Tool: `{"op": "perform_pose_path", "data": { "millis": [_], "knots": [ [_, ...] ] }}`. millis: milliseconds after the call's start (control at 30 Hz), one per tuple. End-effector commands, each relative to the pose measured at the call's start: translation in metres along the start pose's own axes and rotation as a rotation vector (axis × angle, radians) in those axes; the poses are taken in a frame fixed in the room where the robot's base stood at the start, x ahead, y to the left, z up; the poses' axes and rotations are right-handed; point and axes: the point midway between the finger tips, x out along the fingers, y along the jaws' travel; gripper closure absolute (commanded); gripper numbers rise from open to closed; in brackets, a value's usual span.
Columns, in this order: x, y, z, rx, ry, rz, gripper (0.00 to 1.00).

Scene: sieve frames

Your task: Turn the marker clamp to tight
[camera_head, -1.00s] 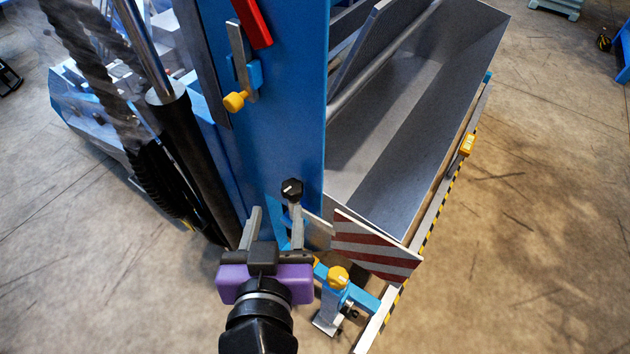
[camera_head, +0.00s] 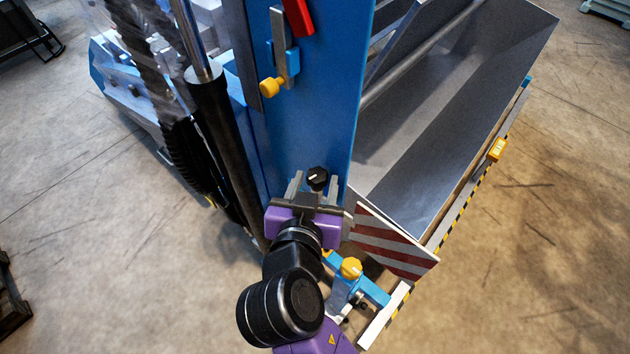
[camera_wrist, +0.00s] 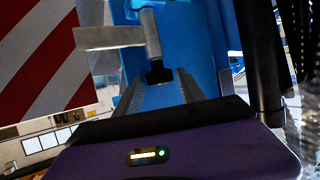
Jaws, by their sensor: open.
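The marker clamp's black knob (camera_head: 317,178), with a white line on its top, sits at the foot of the blue post. Beside it is the red-and-white striped marker board (camera_head: 392,243). My gripper (camera_head: 315,181), with a purple body, is open, one finger on each side of the knob in the head view. In the wrist view the dark knob (camera_wrist: 160,74) shows between the tips of my gripper (camera_wrist: 159,80), with a gap on both sides. A grey bracket (camera_wrist: 108,37) runs from the clamp toward the striped board (camera_wrist: 45,60).
A yellow knob (camera_head: 350,267) on a blue fitting stands below the striped board. Another yellow knob (camera_head: 271,87) and a red handle (camera_head: 298,16) are higher on the blue post (camera_head: 325,110). A black cylinder (camera_head: 225,150) stands left. A grey trough (camera_head: 440,130) lies right.

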Motion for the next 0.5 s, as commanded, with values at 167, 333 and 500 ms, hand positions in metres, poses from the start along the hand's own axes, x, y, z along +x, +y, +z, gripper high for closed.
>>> {"op": "perform_pose_path", "data": {
  "millis": [167, 333, 500],
  "knots": [
    [-0.0002, 0.0000, -0.0001, 0.000, 0.000, 0.000, 0.71],
    [-0.0004, 0.0000, -0.0001, 0.000, 0.000, 0.000, 1.00],
    [-0.0003, -0.0007, 0.0003, 0.003, 0.000, 0.007, 1.00]
  ]
}}
